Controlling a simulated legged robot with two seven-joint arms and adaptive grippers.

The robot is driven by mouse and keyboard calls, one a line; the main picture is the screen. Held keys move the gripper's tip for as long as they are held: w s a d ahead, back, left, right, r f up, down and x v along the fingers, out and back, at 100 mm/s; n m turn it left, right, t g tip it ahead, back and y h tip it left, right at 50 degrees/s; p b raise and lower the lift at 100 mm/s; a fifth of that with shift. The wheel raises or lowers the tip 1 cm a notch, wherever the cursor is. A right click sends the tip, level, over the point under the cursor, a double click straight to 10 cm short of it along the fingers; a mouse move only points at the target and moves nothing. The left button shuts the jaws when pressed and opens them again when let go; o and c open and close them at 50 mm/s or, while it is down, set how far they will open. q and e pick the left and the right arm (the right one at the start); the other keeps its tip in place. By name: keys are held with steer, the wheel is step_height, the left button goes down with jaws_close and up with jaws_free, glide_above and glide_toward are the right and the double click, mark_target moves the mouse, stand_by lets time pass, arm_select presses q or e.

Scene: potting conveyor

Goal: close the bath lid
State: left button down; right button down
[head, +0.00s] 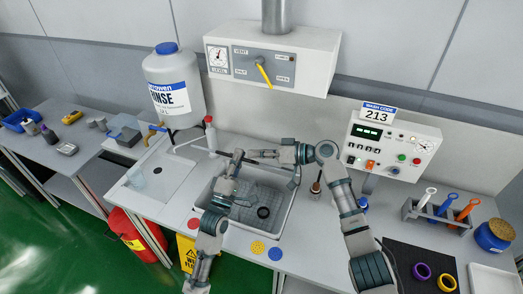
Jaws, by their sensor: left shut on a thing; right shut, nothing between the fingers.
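The bath is a grey rectangular basin (285,222) set in the bench at the centre, and its inside shows from above. A small dark round thing (263,212) lies in it. I cannot clearly make out the lid; a thin dark bar near the basin's back edge is partly hidden by my arms. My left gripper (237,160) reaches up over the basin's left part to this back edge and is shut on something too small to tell. My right gripper (249,155) comes in from the right along the back edge, shut and empty, close to the left one.
A red-topped bottle (211,136) and a tap stand behind left of the basin. A dark bottle (316,187) stands to its right. A rinse container (173,84), a vent box (271,59) and a control panel (392,146) are behind. A tool rack (437,215) is at right.

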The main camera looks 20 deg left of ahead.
arm_select(q)
steer(key=shift+a, duration=0.35)
